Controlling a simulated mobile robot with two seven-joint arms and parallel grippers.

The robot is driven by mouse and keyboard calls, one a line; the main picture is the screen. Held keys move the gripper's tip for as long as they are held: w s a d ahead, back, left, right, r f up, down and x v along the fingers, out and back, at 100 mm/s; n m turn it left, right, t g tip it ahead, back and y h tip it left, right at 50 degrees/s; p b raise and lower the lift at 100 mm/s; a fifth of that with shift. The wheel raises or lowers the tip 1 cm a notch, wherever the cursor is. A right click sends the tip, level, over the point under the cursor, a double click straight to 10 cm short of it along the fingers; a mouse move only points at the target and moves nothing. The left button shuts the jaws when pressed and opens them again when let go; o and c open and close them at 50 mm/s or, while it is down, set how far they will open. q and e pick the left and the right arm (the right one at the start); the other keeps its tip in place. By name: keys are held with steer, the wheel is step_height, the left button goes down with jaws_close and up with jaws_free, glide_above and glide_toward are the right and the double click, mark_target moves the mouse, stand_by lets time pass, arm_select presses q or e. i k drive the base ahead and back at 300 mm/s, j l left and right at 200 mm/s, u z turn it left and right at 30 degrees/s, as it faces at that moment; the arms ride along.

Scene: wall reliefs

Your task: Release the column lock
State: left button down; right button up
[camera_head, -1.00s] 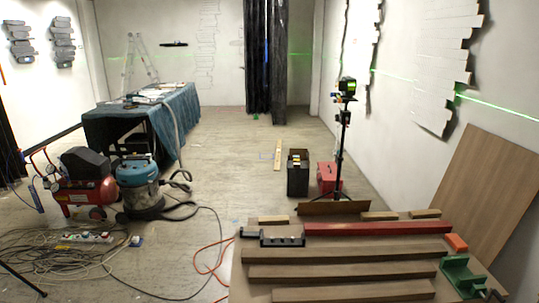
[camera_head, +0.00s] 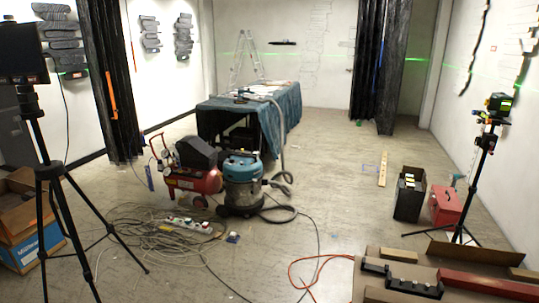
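A black tripod (camera_head: 483,165) stands at the right and bears a small green and black laser level (camera_head: 498,103). Small clamp parts sit just below the laser level, but they are too small to make out. A second black tripod (camera_head: 52,168) stands close at the left, with a dark flat panel or screen (camera_head: 22,55) on top. A collar shows on its upper column. I cannot tell which part of either tripod is a column lock. Neither of my grippers is in view.
Tangled cables (camera_head: 160,235) lie on the floor beside the left tripod's legs. A red compressor (camera_head: 193,178), a teal vacuum (camera_head: 242,180) and a draped table (camera_head: 250,115) stand mid-room. A bench (camera_head: 375,280) with boards is at lower right. Floor right of the table is mostly clear.

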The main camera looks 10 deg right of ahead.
mark_target(491, 143)
steer(key=i+j+u, duration=0.1)
steer(key=i, duration=0.3)
steer(key=i+j, duration=0.2)
steer(key=i, duration=0.2)
steer(key=i+j+u, duration=0.15)
steer(key=i, duration=0.2)
steer(key=i+l+z, duration=0.1)
steer(key=i+z, duration=0.35)
steer(key=i+j+z, duration=0.15)
steer(key=i+z, duration=0.35)
steer(key=i, duration=0.15)
steer(key=i+z, duration=0.2)
steer(key=i, duration=0.5)
steer(key=i+z, duration=0.2)
steer(key=i, duration=0.45)
steer(key=i+z, duration=0.45)
steer(key=i+j+z, duration=0.25)
steer(key=i+z, duration=0.2)
steer(key=i, duration=0.2)
steer(key=i+z, duration=0.25)
steer(key=z, duration=0.2)
steer(key=i+z, duration=0.25)
steer(key=z, duration=0.15)
steer(key=i+j+z, duration=0.15)
steer(key=z, duration=0.3)
steer(key=i+j+z, duration=0.1)
steer(key=i+z, duration=0.25)
steer(key=i+j+z, duration=0.15)
steer(key=z, duration=0.25)
steer(key=i+j+z, duration=0.35)
